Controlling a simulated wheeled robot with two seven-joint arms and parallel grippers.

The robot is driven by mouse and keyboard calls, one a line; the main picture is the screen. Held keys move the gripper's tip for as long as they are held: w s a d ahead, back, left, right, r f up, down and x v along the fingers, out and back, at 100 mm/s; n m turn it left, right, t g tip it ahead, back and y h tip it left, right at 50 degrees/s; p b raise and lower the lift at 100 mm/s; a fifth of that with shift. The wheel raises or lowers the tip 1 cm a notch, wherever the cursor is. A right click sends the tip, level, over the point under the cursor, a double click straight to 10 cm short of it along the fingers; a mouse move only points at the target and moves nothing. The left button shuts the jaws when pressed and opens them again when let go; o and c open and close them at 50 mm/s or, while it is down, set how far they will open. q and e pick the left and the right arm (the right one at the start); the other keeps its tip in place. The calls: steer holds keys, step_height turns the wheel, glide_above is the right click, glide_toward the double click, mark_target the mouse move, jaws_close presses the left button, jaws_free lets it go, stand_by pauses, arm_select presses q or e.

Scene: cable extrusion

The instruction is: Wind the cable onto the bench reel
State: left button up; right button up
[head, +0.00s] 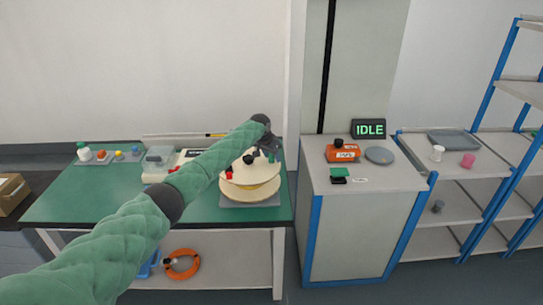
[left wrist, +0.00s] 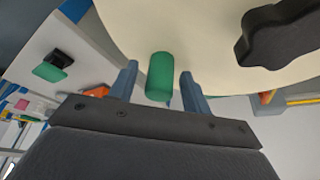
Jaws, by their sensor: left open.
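The bench reel (head: 252,196) stands on the green bench, with cream round flanges and a yellow band between them that may be cable. A black knob is on its top. My left gripper (head: 271,146) is at the reel's far right edge. In the left wrist view, my left gripper (left wrist: 160,88) is open, with a green peg-like handle (left wrist: 160,76) between its two blue-grey fingers, apart from both. The cream flange (left wrist: 200,30) and black knob (left wrist: 282,32) are close by. My left arm hides part of the bench. My right gripper is out of view.
A cabinet to the right holds an IDLE display (head: 369,129), an orange box (head: 343,153) and a grey disc (head: 379,155). Small bottles and parts lie at the bench's back left. An orange coil (head: 183,264) is on the shelf below. The bench's front left is clear.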

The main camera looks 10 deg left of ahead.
arm_select(q)
jaws_close()
